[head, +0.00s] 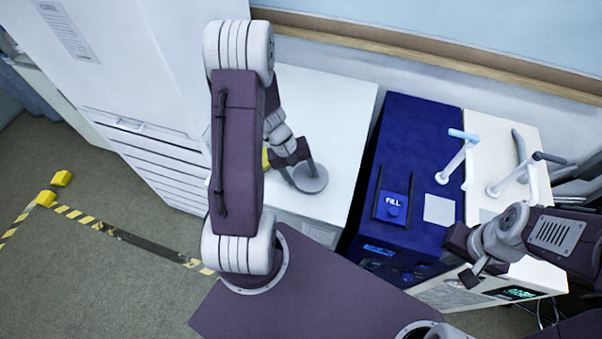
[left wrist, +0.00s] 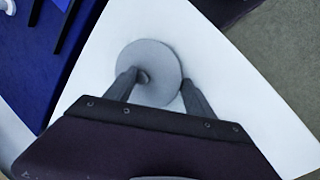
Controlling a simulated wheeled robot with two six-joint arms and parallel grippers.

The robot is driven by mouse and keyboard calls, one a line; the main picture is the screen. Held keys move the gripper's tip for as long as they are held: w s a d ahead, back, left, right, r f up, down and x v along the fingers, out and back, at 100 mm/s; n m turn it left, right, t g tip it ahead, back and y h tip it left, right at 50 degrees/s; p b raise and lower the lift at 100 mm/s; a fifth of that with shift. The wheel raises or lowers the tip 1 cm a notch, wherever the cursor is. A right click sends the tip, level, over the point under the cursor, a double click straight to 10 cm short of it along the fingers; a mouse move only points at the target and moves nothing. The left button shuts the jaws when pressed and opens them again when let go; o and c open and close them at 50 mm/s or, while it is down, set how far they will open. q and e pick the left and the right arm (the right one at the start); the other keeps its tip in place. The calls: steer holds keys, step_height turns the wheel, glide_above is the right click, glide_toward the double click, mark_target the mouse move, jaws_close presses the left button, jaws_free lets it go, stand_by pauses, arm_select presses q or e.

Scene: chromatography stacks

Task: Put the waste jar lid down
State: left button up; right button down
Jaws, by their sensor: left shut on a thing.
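The waste jar lid (head: 311,179) is a flat grey disc over the white worktop, partly covered by my left gripper. My left gripper (head: 300,166) is shut on the lid. In the left wrist view, the lid (left wrist: 152,62) lies between the two fingers of the left gripper (left wrist: 160,82), with white surface around it. I cannot tell whether the lid touches the worktop. No jar is clearly visible.
The white worktop (head: 340,100) is clear around the lid. A blue machine (head: 420,120) with a FILL block (head: 393,207) stands to its right, then a cream unit with upright handles (head: 510,180). A yellow object (head: 265,158) is mostly hidden behind my left arm. White drawers (head: 150,160) stand left.

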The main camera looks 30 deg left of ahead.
arm_select(q)
steer(key=shift+f, duration=0.35)
steer(key=shift+s+b, duration=0.1)
steer(key=shift+b, duration=0.2)
steer(key=o, duration=1.3)
steer(key=shift+d, duration=0.1)
